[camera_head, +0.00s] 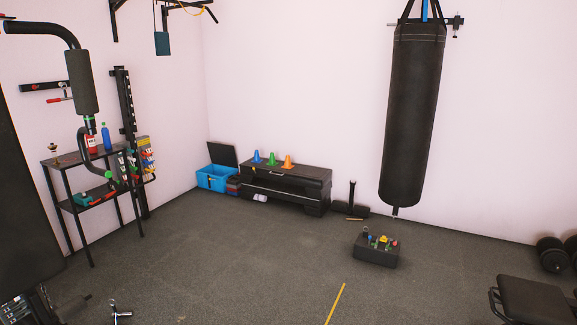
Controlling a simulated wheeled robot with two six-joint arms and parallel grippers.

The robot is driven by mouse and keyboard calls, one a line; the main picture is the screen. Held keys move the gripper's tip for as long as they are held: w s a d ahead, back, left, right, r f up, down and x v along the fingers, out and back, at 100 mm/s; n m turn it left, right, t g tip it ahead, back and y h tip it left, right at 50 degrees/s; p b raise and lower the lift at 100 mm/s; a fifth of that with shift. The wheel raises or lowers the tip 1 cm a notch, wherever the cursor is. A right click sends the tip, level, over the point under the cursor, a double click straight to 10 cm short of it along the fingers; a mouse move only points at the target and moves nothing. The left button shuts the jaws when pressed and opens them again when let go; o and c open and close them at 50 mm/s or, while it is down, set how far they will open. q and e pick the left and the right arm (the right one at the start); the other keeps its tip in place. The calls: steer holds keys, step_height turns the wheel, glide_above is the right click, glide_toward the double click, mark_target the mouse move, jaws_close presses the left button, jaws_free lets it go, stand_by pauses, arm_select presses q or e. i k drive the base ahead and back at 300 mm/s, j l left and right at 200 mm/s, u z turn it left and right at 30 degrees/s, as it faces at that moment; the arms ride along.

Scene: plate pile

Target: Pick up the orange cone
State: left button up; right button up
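The orange cone (288,162) is small and stands upright on top of a low black bench or step box (290,192) against the back wall. It is the rightmost of a row of three cones. A green cone (272,159) is just left of it, and a blue cone (256,157) is at the left end. The orange cone is far across the room and nothing covers it. Neither of my grippers can be made out in the view.
A blue open crate (212,182) stands left of the bench. A punching bag (412,115) hangs right of it. A black box with small items (377,253) sits on open floor. A shelf (83,160) is left, dumbbells (552,254) and a bench (532,298) right.

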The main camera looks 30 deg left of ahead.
mark_target(287, 163)
steer(key=i+j+u, duration=0.25)
steer(key=i, duration=0.25)
steer(key=i+j+u, duration=0.25)
steer(key=i, duration=0.8)
steer(key=i+u, duration=0.25)
steer(key=i, duration=3)
